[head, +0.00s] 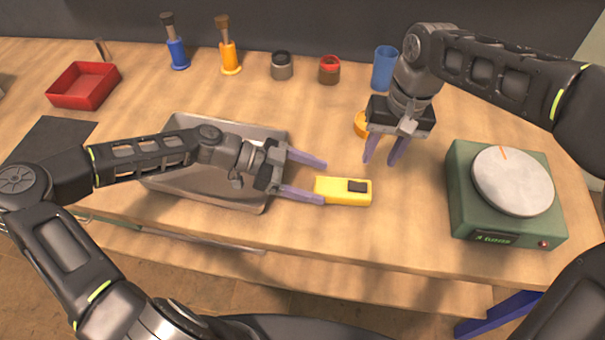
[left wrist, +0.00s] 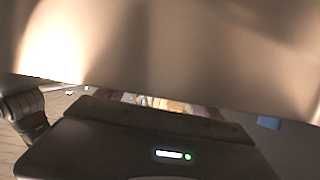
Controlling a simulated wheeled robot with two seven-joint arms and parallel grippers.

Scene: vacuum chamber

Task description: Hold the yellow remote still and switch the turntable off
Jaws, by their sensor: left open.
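The yellow remote (head: 330,189) with a dark patch lies on the table, right of the metal tray. My left gripper (head: 323,182) is open at its left end; the nearer fingertip overlaps the remote's left edge in the head view, and I cannot tell whether they touch. The turntable (head: 460,208) is a green box with a grey disc (head: 513,182) bearing an orange mark. Its front has a green-lit display (head: 494,238) and a small red button (head: 544,243). The left wrist view does not clearly show the remote.
A metal tray (head: 180,196) sits under my left arm. A red box (head: 84,86), blue (head: 177,52) and orange (head: 229,58) plungers, two small jars (head: 282,66) (head: 329,70) and a blue cup (head: 384,68) stand behind. An orange object (head: 361,124) is partly hidden by my right gripper.

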